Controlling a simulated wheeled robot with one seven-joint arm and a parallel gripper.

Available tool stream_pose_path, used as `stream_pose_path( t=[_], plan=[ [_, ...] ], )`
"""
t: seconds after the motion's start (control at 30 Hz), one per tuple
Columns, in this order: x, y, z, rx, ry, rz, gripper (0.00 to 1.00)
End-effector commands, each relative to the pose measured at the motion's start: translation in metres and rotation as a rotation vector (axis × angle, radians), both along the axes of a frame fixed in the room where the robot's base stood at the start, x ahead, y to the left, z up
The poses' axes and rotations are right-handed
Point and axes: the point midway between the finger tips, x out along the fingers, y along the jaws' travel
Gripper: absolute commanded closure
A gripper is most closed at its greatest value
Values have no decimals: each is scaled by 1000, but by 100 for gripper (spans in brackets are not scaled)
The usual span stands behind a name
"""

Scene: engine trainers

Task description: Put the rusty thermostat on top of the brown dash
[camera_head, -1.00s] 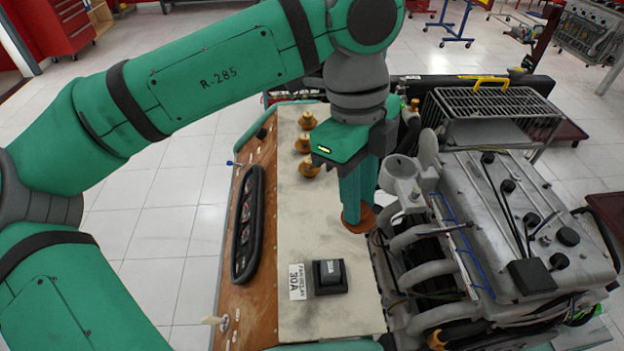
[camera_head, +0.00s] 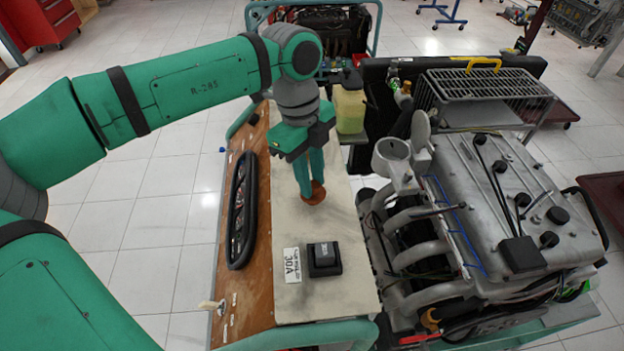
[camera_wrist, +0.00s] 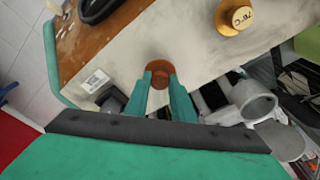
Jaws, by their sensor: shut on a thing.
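The rusty thermostat (camera_head: 314,193), a round orange-brown disc, is between the fingertips of my gripper (camera_head: 311,184). My gripper is shut on it, pointing down over the cream board; I cannot tell whether the disc touches the board. The wrist view also shows the thermostat (camera_wrist: 159,67) between the fingers. The brown wooden dash panel (camera_head: 250,290) runs along the left of the cream board, with a long black instrument cluster (camera_head: 241,210) on it. The thermostat is to the right of this panel.
A brass-coloured thermostat (camera_wrist: 235,17) shows in the wrist view. The grey engine (camera_head: 500,200) stands close on the right. A yellowish jug (camera_head: 349,108) stands behind my gripper.

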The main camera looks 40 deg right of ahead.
Motion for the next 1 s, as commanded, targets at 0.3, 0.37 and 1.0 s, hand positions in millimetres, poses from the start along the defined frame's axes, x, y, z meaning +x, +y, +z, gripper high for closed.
stream_pose_path(
  t=[0.3,0.37,1.0],
  plan=[
    [-1,-1,-10,0,0,-2,100],
    [-1,-1,-10,0,0,-2,100],
    [-1,-1,-9,1,-2,-1,59]
  ],
)
